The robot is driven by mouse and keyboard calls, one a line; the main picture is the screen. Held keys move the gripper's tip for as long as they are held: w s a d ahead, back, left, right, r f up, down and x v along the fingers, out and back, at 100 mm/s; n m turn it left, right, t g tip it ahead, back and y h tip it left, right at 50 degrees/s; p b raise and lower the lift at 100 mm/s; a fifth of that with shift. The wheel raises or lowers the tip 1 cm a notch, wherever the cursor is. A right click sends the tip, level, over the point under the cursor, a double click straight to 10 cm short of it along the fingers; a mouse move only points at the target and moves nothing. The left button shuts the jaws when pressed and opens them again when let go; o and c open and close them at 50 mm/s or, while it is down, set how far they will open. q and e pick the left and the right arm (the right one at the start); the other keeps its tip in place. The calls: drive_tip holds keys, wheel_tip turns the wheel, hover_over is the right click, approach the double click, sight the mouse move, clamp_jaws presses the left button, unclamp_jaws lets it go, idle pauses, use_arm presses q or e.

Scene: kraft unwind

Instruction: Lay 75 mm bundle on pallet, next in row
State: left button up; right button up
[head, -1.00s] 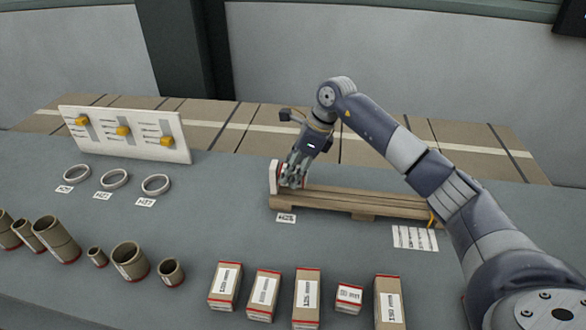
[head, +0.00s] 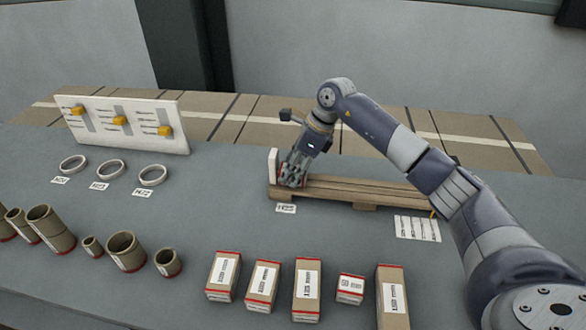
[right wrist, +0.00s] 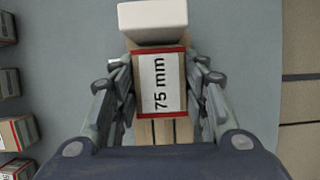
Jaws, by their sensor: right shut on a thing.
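The 75 mm bundle (right wrist: 162,84) is a brown block with red edges and a white label reading "75 mm" in the right wrist view. My right gripper (right wrist: 162,90) is shut on it, with fingers on both sides. In the head view the right gripper (head: 292,178) is at the left end of the wooden pallet (head: 370,192) and hides most of the bundle. The bundle is beside the pallet's white end stop (head: 273,167), which also shows in the right wrist view (right wrist: 160,22). Whether the bundle rests on the slats is hard to tell. My left gripper is not in view.
Several labelled boxes (head: 307,290) stand at the front. Brown tubes (head: 124,250) stand at the front left, with white rings (head: 112,169) behind them. A white board with yellow sliders (head: 120,122) stands at the back left. The pallet's right part is bare.

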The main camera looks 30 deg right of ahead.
drive_tip(key=shift+f, duration=0.15)
drive_tip(key=o, duration=1.1)
drive_tip(key=shift+o, duration=0.2)
drive_tip(key=v, duration=1.2)
